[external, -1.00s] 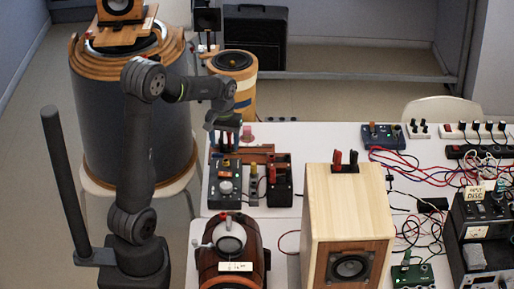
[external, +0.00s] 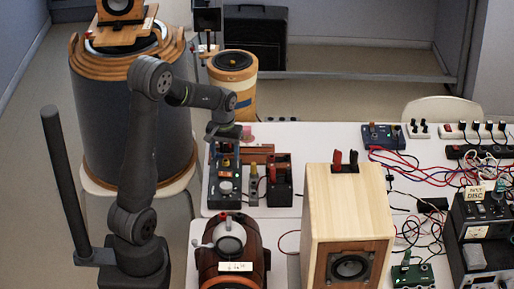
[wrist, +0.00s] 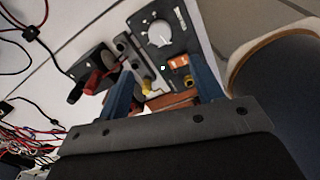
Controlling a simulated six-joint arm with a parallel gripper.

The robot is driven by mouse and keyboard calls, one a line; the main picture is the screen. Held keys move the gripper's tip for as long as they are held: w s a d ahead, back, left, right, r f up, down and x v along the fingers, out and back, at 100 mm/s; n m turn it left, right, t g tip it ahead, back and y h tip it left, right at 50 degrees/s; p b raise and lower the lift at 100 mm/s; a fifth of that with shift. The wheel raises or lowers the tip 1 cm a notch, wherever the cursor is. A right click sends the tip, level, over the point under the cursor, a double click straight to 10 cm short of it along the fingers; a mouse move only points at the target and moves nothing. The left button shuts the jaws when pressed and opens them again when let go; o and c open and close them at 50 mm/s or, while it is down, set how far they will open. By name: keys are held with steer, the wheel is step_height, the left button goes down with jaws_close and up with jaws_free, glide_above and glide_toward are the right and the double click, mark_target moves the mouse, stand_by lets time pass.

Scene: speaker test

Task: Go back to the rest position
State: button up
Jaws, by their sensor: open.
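My gripper (external: 224,148) is open and empty, pointing down over the back of a dark control box with a round dial (external: 226,186). In the wrist view, its two blue fingers (wrist: 163,88) stand apart, with the dial box (wrist: 160,32) beyond them. Whether the fingers touch the box cannot be told. My arm reaches from its base at the lower left, with the forearm sloping down to the right.
A box with red connectors (external: 279,182) stands right of the dial box. A wooden speaker (external: 347,225) and a brown round-bodied device (external: 228,255) stand in front. A large dark drum (external: 105,125) is behind my arm. Cables (external: 410,180) spread over the table's right side.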

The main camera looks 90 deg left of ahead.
mark_target(227, 185)
step_height(227, 185, down, 13)
steer(key=shift+r, duration=0.1)
stand_by(0.3)
step_height(227, 185, up, 18)
steer(key=f, duration=0.1)
step_height(227, 185, down, 17)
steer(key=shift+f, duration=0.15)
steer(key=m, duration=1.1)
steer(key=shift+m, duration=0.4)
steer(key=shift+d+m, duration=0.1)
steer(key=shift+m, duration=1.8)
